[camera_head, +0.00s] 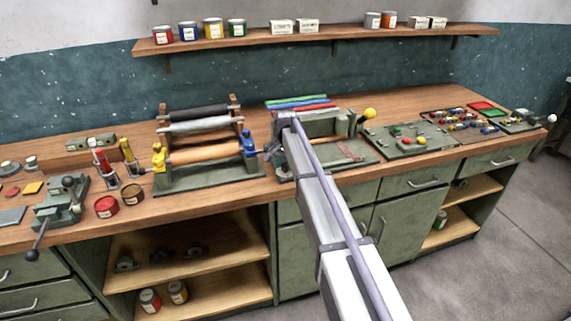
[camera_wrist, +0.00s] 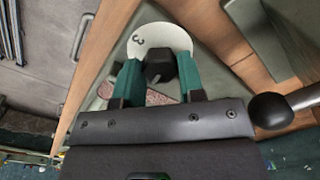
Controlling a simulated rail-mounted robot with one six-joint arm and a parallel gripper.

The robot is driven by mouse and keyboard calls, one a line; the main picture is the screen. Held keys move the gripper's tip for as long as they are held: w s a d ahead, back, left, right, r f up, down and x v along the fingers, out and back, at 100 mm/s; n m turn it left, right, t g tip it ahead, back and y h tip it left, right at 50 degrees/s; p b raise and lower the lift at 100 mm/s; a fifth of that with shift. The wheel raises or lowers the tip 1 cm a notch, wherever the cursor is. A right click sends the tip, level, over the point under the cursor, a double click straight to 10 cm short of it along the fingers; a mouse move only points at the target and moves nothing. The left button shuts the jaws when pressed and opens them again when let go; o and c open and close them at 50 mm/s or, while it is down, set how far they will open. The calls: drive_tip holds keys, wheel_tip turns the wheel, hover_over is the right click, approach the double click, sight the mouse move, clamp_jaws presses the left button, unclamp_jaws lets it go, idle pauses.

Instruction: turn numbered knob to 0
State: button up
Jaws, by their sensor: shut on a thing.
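In the wrist view, a black knob (camera_wrist: 159,66) stands in front of a round white dial (camera_wrist: 158,37). The dial bears a dark numeral that looks like a 3, turned on its side; no 0 can be made out. My gripper (camera_wrist: 158,75) has its two green fingers on either side of the knob and is shut on it. In the head view, my arm reaches to the green machine (camera_head: 322,126) at mid-bench and hides the knob and dial.
A black ball on a metal lever (camera_wrist: 271,110) is close to my gripper's right side in the wrist view. A roller stand (camera_head: 205,178) is close on the left. A shelf with cans (camera_head: 320,36) runs above.

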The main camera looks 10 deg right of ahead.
sight(286, 165)
drive_tip(key=n, duration=0.4)
drive_tip(key=shift+n, duration=0.3)
drive_tip(key=n, duration=0.3)
drive_tip(key=shift+n, duration=0.3)
drive_tip(key=n, duration=0.3)
drive_tip(key=shift+n, duration=2.2)
drive_tip(key=o, duration=0.9)
wheel_tip(286, 165, up, 11)
drive_tip(key=p, duration=1)
drive_tip(key=shift+f+p, duration=0.1)
drive_tip(key=shift+p, duration=0.3)
